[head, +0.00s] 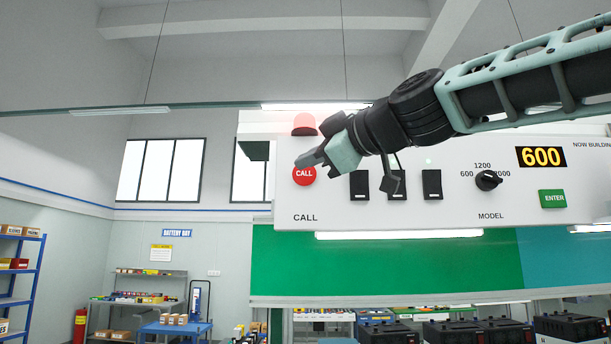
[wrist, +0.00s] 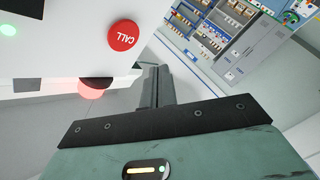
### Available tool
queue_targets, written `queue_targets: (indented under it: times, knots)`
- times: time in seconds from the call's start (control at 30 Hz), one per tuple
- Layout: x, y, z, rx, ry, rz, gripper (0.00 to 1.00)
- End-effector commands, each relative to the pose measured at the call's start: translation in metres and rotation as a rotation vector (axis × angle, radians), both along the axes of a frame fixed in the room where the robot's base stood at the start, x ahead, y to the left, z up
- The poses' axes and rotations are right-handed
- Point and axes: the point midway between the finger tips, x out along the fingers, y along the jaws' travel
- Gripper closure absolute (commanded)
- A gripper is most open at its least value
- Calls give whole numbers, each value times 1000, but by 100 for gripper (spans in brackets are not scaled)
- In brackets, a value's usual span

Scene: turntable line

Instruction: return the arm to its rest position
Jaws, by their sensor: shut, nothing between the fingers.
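My gripper (head: 308,160) is shut and empty in the head view, in front of the white control panel (head: 380,210), with its fingertips at the upper edge of the red CALL button (head: 304,176). My arm reaches in from the right across the panel. In the wrist view, my gripper's fingers (wrist: 157,85) point away from the camera, closed together. The CALL button (wrist: 123,35) shows there to their upper left, with a visible gap in the picture. Whether they touch the button cannot be told from the head view.
The panel also carries several black switches (head: 359,186), a MODEL knob (head: 488,180), a display (head: 541,157) reading 600 and a green ENTER button (head: 552,199). A red lamp (head: 304,124) sits on top, glowing in the wrist view. Black batteries (head: 450,331) stand below the green board.

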Motion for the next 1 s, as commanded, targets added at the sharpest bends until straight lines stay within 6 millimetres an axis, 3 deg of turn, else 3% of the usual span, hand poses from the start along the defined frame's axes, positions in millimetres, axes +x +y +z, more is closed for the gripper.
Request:
queue_targets:
  times: [0.67,0.77,0.83,1.0]
  knots:
    - [-5,0,0,0,1,-1,100]
    - [-6,6,-28,-6,69,5,100]
    - [-8,11,-64,-13,157,8,100]
    - [-30,24,-182,-46,462,-6,100]
